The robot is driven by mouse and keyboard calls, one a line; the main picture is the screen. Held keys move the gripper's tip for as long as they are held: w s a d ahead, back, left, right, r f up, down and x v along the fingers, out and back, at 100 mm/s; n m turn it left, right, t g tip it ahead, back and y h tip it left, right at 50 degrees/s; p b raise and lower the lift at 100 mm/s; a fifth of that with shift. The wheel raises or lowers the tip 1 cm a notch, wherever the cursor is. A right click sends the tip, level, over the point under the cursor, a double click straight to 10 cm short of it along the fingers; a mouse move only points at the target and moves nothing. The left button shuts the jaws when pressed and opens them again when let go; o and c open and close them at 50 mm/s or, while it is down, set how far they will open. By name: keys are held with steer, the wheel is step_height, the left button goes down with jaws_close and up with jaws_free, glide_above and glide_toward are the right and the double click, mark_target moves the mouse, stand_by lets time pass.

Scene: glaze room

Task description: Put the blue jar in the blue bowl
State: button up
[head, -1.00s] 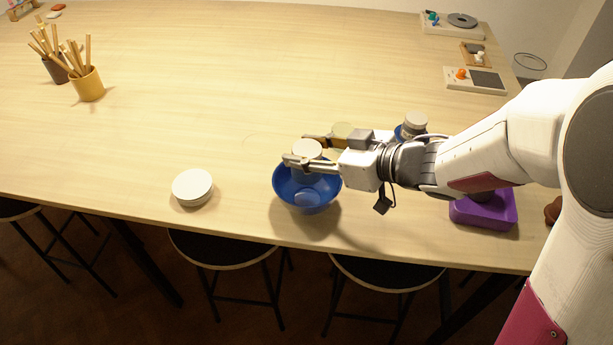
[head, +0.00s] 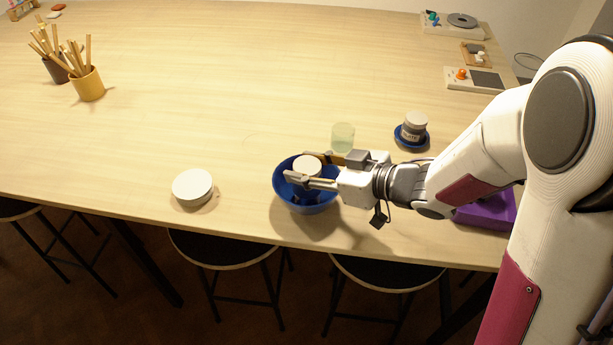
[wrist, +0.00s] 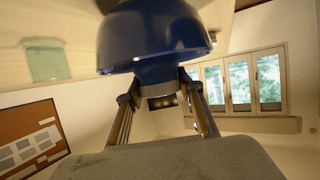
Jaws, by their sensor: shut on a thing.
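The blue jar, with its pale round lid (head: 307,164), is between my gripper's fingers (head: 298,168). My gripper is shut on it. The jar sits low, its lower part inside the blue bowl (head: 312,207); whether it touches the bowl's floor is hidden. The bowl stands on the table near the front edge. In the wrist view, which appears upside down, the bowl (wrist: 155,35) fills the top and the jar (wrist: 160,90) shows between the two fingers.
A greenish glass (head: 343,138) stands close behind my gripper. A lidded jar (head: 413,124) stands on a blue dish (head: 424,143) to the right. A white round container (head: 192,187) is at left. A purple block (head: 490,212) lies partly behind my arm. The table's centre is clear.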

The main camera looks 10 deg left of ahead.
steer(key=shift+f, duration=1.6)
steer(key=shift+f, duration=0.15)
steer(key=o, duration=1.3)
steer(key=shift+v, duration=0.95)
steer(key=v, duration=1)
steer(key=shift+r, duration=0.2)
steer(key=shift+w+d, duration=0.1)
